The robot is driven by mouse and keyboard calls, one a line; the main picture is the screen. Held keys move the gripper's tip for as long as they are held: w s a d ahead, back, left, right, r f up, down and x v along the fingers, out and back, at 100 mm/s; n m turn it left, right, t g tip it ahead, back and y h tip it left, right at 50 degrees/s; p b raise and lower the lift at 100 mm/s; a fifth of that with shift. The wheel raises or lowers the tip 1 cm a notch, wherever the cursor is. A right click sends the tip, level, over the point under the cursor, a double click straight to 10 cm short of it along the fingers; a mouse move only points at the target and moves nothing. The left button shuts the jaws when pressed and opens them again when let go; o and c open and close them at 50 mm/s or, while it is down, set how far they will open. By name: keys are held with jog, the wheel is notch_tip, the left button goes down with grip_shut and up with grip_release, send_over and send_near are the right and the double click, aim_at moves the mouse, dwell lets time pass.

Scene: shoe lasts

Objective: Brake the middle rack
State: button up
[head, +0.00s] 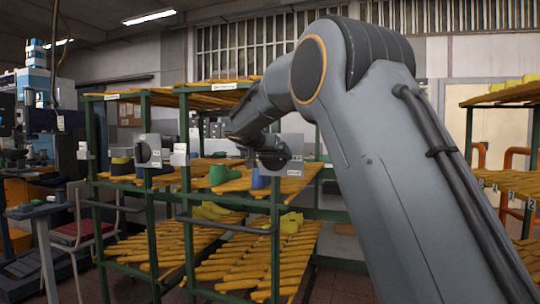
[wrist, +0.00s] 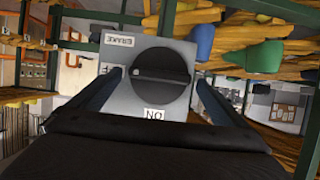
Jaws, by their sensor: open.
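The middle rack (head: 232,88) has a green frame and sloping yellow-brown wooden slats. Its grey brake box (head: 290,168) is on the front, partly hidden by my arm. In the wrist view the box (wrist: 178,47) shows a round dark knob (wrist: 162,76) with a bar across it. A pale mark on the bar's left end faces a label mostly hidden by a finger. The labels appear upside down: "BRAKE" (wrist: 127,40) at the top and "ON" (wrist: 153,114) below the knob. My gripper (wrist: 158,84) is open, one finger on either side of the knob; contact cannot be told.
A left rack (head: 140,96) with a similar brake box (head: 149,150) stands beside it, and another rack (head: 505,95) is at the right. Green (head: 224,174) and blue (wrist: 264,57) lasts sit near the box. A chair (head: 85,225) and machine (head: 50,110) are at the left.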

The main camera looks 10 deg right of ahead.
jog(key=shift+w+d, duration=0.15)
jog(key=shift+c, duration=0.4)
jog(key=c, duration=1)
jog(key=shift+o, duration=0.2)
